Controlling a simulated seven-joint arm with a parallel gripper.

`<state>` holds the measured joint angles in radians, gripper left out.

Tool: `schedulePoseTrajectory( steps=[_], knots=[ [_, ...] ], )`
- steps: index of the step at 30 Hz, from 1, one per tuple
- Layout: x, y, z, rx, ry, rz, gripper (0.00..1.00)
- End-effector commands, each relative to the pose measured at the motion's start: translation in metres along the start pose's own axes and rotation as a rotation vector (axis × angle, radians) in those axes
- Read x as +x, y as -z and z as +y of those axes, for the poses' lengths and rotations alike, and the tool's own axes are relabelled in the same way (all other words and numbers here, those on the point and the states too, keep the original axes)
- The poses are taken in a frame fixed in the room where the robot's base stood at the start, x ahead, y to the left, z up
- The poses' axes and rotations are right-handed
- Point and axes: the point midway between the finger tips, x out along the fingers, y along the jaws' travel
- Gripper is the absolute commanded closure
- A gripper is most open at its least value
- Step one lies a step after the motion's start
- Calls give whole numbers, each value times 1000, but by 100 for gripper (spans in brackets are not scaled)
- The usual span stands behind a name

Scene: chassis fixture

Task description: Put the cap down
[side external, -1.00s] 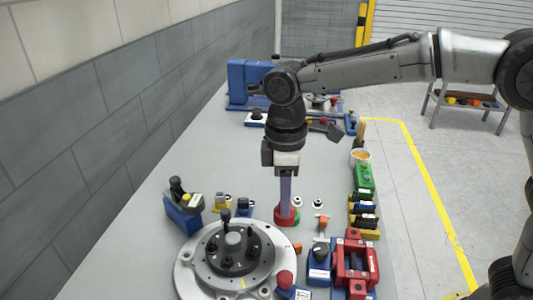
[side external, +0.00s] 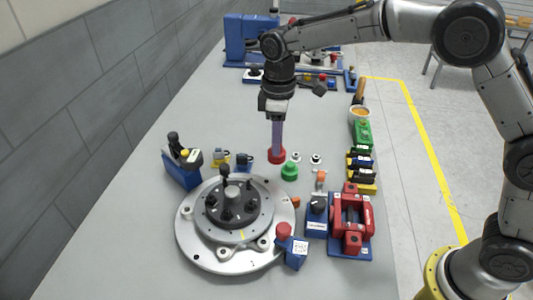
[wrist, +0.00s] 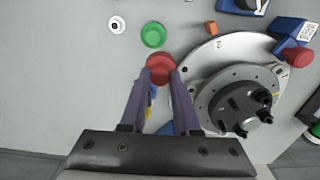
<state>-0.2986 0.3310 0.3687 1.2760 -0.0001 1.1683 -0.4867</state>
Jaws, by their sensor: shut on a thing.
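My gripper (side external: 277,122) is shut on a red cap (side external: 277,156) and points straight down, its long purple fingers reaching to the cap. The cap is low over the grey table; I cannot tell whether it touches the surface. In the wrist view the red cap (wrist: 160,67) sits between the fingertips (wrist: 160,76). A green cap (side external: 289,171) stands on the table just in front and to the right of it; it also shows in the wrist view (wrist: 153,35), apart from the red cap.
A round metal fixture (side external: 186,230) with a dark hub stands in front. A red clamp (side external: 351,218) on a blue base is at the front right. Bare table lies behind and left of the cap.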

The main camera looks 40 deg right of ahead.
Motion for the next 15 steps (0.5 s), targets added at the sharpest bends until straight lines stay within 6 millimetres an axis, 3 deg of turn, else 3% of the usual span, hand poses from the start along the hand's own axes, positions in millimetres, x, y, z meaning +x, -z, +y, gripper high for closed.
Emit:
schedulePoseTrajectory(
  steps=[3,11,15],
  knots=[
    [17,12,6,0,0,0,100],
    [30,23,12,0,-1,2,100],
    [46,27,14,0,0,-1,100]
  ],
)
